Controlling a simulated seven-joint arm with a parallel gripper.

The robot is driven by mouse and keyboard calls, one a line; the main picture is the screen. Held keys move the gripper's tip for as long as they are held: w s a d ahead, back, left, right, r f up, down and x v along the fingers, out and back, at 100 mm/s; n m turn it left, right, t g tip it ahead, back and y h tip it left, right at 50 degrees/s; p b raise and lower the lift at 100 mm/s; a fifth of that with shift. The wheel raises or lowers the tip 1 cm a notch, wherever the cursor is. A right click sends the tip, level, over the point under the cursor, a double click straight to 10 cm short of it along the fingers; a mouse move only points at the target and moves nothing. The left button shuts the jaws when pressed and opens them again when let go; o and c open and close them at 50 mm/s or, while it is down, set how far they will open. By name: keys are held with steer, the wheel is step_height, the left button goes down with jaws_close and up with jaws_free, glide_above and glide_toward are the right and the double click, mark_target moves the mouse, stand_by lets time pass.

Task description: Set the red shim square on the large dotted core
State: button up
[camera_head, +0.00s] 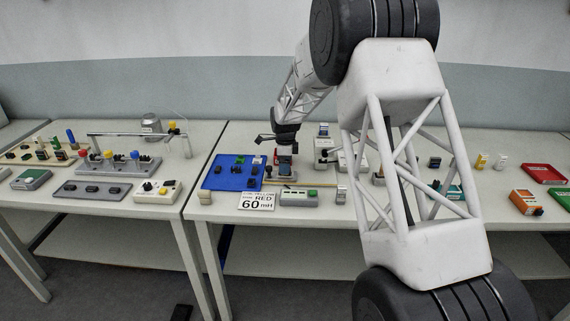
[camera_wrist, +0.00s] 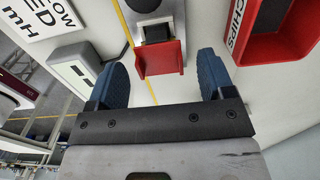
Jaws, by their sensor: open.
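In the wrist view a square red piece (camera_wrist: 160,60), which looks like the red shim, lies in the gap between my gripper's (camera_wrist: 161,66) two blue fingers. The fingers are spread wide, with clear space on both sides of the red piece. It sits against a dark block (camera_wrist: 156,33) on a grey body (camera_wrist: 153,8); I cannot tell what bears it. In the head view my gripper (camera_head: 286,150) is low over the right-hand table, beside the blue mat. I see no dots clearly enough to pick out the large dotted core.
A blue mat (camera_head: 223,184) with several small parts lies to the left. A sign reading RED 60 mH (camera_head: 257,202) and a grey device (camera_head: 300,197) stand in front. A red tray marked CHIPS (camera_wrist: 242,48) is close on the wrist view's right. My arm hides part of the table.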

step_height(320, 180, up, 8)
stand_by(0.6)
steer(key=s+d+r+n, duration=0.3)
steer(key=s+d+r, duration=0.2)
steer(key=s, duration=0.4)
steer(key=s+d+r+n+t, duration=0.1)
steer(key=s+d+r+n, duration=0.2)
steer(key=s+d+r, duration=0.45)
steer(key=s+d+r+n, duration=0.3)
steer(key=s+r, duration=0.1)
steer(key=s, duration=0.7)
steer(key=s+d+f+n, duration=0.1)
steer(key=s+d+n, duration=0.1)
steer(key=s, duration=0.8)
steer(key=s+d+f+n+t, duration=0.1)
steer(key=s+d+n, duration=0.2)
steer(key=s, duration=0.8)
steer(key=s+d+f+n, duration=0.1)
steer(key=s+d+n, duration=0.2)
steer(key=s, duration=0.8)
steer(key=shift+d+f+n+t, duration=0.2)
steer(key=shift+f+n+t, duration=0.1)
steer(key=shift+n, duration=0.1)
